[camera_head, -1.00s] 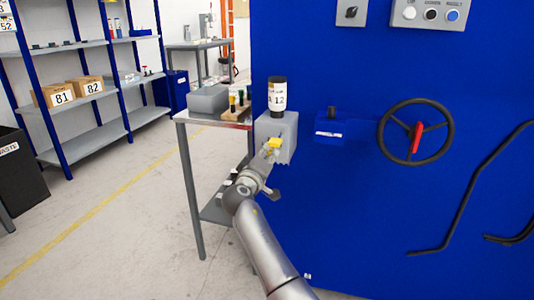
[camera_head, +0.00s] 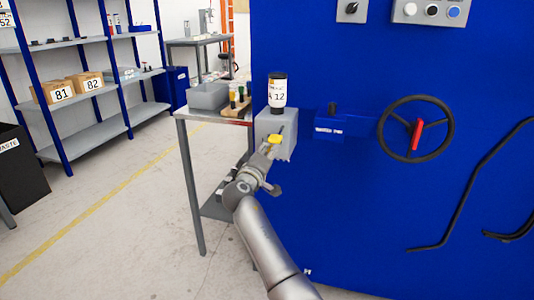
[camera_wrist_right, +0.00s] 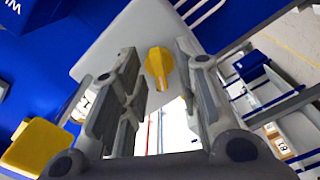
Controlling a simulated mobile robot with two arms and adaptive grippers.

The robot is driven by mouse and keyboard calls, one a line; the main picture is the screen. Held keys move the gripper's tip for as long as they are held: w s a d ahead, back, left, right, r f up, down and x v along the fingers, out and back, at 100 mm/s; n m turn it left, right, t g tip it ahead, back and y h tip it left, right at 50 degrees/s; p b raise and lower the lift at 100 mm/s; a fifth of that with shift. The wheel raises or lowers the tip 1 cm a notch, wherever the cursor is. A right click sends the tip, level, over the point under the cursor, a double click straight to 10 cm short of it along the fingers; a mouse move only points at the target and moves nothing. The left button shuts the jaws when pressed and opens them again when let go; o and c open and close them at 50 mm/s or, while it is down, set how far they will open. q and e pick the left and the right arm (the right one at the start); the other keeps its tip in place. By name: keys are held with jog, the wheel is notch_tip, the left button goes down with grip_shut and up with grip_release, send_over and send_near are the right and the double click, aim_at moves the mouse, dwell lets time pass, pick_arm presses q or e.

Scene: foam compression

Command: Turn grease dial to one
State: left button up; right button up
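The grease dial is a yellow pointed knob (camera_wrist_right: 158,66) on a pale grey face in the right wrist view. My right gripper (camera_wrist_right: 160,88) is open, with one finger on each side of the dial and a gap to both. The dial's narrow end points down and slightly right in that view. No numbers on it can be read. In the head view my right gripper (camera_head: 275,143) is at the front of the grey box (camera_head: 263,124) and hides part of it. A yellow patch shows there. My left gripper is not in view.
A dark bottle (camera_head: 277,90) with a white label stands on the grey box. A blue box (camera_head: 329,125) and a handwheel (camera_head: 416,129) are on the blue panel to the right. A metal table (camera_head: 182,114) with a grey bin (camera_head: 208,96) stands to the left.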

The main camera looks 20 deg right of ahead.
jog(key=v, duration=0.7)
jog(key=shift+s+a, duration=0.15)
jog(key=shift+s, duration=0.05)
